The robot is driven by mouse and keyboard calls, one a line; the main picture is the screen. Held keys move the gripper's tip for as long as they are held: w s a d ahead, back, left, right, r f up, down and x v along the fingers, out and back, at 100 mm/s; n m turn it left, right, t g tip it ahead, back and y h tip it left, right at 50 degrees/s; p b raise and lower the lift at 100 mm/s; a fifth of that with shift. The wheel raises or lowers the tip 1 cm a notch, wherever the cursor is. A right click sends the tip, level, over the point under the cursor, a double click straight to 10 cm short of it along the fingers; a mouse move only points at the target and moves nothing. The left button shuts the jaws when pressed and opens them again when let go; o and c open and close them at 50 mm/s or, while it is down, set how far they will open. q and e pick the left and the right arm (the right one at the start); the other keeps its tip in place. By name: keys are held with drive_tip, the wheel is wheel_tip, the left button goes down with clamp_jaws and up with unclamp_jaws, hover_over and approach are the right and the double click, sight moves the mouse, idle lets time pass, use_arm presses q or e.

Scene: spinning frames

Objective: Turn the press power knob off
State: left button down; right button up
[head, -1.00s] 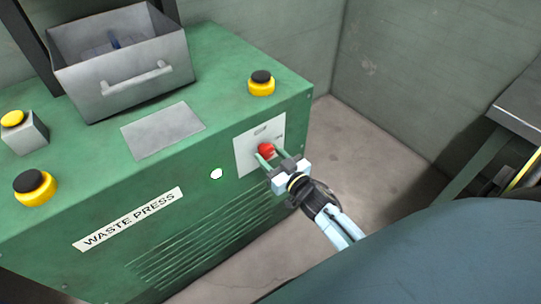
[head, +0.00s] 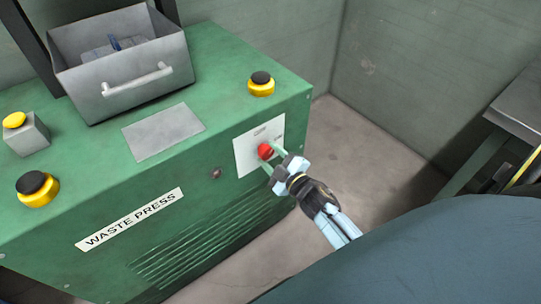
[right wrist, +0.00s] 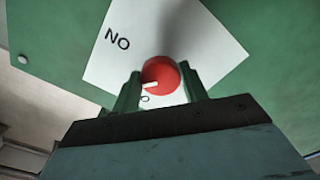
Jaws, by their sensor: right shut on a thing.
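The red power knob (head: 265,151) sits on a white plate (head: 246,158) on the front of the green waste press (head: 215,130). My right gripper (head: 272,156) is shut on the knob, one finger on each side. In the right wrist view the knob (right wrist: 160,77) shows a white pointer mark towards its lower left, between the green fingers. The letters "NO" show on the plate (right wrist: 117,52); another label beside the knob is partly hidden. The small round lamp (head: 215,174) left of the plate is dark. My left gripper is not in view.
A grey metal bin (head: 122,88) with a handle stands on top of the press. Black-and-yellow buttons (head: 261,85) (head: 37,189) and a grey box with a yellow button (head: 25,134) are also there. Clear floor lies right of the press; a grey table (head: 519,108) stands at the far right.

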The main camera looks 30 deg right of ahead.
drive_tip(key=shift+n, duration=1.9)
drive_tip(key=shift+n+b, duration=0.3)
drive_tip(key=shift+n, duration=1.6)
use_arm(q)
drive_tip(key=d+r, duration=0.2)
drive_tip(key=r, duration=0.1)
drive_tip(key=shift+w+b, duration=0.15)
drive_tip(key=shift+b, duration=0.15)
use_arm(e)
drive_tip(key=shift+n, duration=0.4)
drive_tip(key=shift+r, duration=0.1)
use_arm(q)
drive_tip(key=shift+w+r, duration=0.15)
use_arm(e)
drive_tip(key=o, duration=1)
